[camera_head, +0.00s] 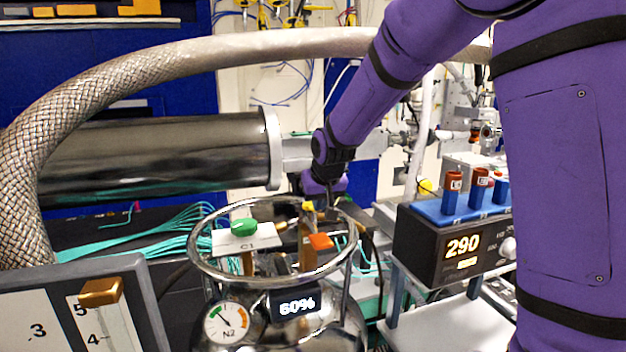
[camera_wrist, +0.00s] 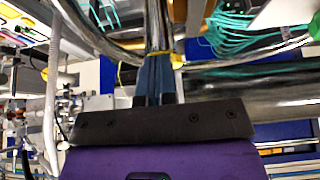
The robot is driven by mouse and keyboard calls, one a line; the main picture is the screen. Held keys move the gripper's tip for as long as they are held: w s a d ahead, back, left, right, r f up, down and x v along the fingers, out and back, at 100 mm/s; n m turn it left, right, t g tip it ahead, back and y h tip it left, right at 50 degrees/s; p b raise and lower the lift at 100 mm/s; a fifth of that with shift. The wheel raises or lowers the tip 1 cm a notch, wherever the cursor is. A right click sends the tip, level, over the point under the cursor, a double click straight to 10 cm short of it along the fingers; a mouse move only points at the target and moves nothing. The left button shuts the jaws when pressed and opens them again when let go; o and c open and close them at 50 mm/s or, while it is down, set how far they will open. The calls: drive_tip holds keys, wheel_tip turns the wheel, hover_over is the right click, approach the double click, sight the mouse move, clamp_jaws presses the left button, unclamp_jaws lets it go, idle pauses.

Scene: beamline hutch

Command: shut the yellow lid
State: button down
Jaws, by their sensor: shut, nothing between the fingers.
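The steel dewar (camera_head: 285,270) stands in the middle of the head view, with a round rail about its top. A small yellow piece (camera_head: 308,206), which may be the yellow lid, shows inside the rail at the top of a brownish upright. Its hinge and exact tilt are too small to tell. My gripper (camera_head: 325,202) points down at the rail's back, just right of the yellow piece. In the wrist view my gripper (camera_wrist: 159,58) is shut and empty, with a thin yellow edge (camera_wrist: 131,57) behind its fingertips. I cannot tell whether they touch.
A green knob (camera_head: 244,227) on a white C1 plate and an orange block (camera_head: 320,241) sit inside the rail. A braided hose (camera_head: 130,85) arches over the left. A 290 display box (camera_head: 455,247) stands right; a slotted panel (camera_head: 85,310) stands front left.

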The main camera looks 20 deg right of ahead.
drive_tip(key=shift+s+f, duration=0.15)
drive_tip(key=shift+f, duration=0.2)
idle(0.7)
drive_tip(key=shift+w+r, duration=0.25)
drive_tip(key=shift+w, duration=0.45)
drive_tip(key=shift+r, duration=0.25)
wheel_tip(320, 180, up, 4)
drive_tip(key=s+r, duration=0.7)
